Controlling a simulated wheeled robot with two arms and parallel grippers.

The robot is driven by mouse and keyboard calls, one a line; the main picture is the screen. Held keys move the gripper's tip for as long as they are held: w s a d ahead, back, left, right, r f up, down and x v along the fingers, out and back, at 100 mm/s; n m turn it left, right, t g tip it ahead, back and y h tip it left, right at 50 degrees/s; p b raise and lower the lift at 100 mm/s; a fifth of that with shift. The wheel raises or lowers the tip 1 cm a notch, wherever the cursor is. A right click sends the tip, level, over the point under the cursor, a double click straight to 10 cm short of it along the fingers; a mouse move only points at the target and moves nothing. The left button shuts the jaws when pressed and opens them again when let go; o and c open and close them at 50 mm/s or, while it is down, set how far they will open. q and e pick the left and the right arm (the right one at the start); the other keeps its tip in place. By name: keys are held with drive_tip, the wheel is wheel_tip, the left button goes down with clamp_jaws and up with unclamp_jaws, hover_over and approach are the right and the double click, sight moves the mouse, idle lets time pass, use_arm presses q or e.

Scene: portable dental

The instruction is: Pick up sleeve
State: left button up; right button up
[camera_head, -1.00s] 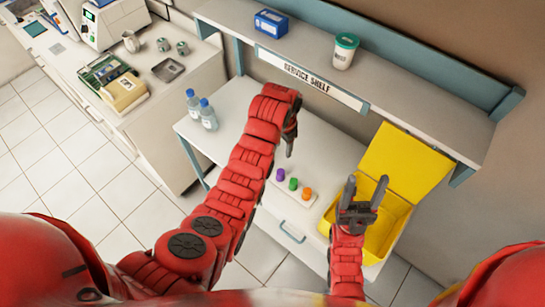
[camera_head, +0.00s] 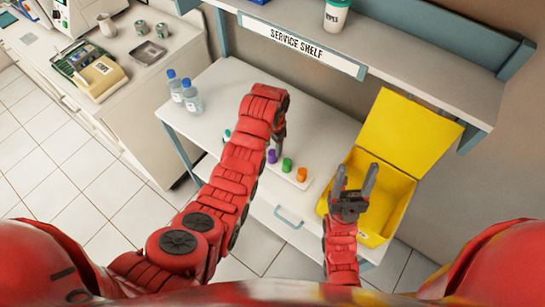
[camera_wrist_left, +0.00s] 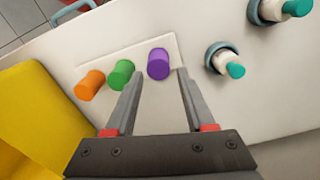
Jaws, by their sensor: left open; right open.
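Three short coloured cylinders, purple (camera_head: 271,156), green (camera_head: 287,165) and orange (camera_head: 302,174), stand in a row on a white strip on the table; I cannot tell which item is the sleeve. My left gripper (camera_head: 280,148) points down beside the purple one, partly hidden by its arm. In the left wrist view, the open, empty left gripper (camera_wrist_left: 160,76) has the purple cylinder (camera_wrist_left: 158,63) between its fingertips in the picture; I cannot tell the height gap. Green (camera_wrist_left: 121,74) and orange (camera_wrist_left: 90,85) lie left. My right gripper (camera_head: 356,178) is open and empty over the yellow bin.
An open yellow bin (camera_head: 395,207) stands at the table's right. Two blue-capped bottles (camera_head: 188,95) stand at the left. Two teal-capped containers (camera_wrist_left: 226,60) with dark rings show right of the purple cylinder in the left wrist view. The service shelf (camera_head: 400,60) overhangs the back.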

sight(273, 152)
use_arm(q)
drive_tip(key=f+p, duration=0.2)
drive_tip(key=shift+s+a+f+p, duration=0.1)
drive_tip(key=shift+s+f+p, duration=0.2)
drive_tip(key=shift+f, duration=0.05)
drive_tip(key=shift+w+f, duration=0.1)
drive_tip(key=shift+f, duration=1)
drive_tip(key=shift+c, duration=0.3)
clamp_jaws()
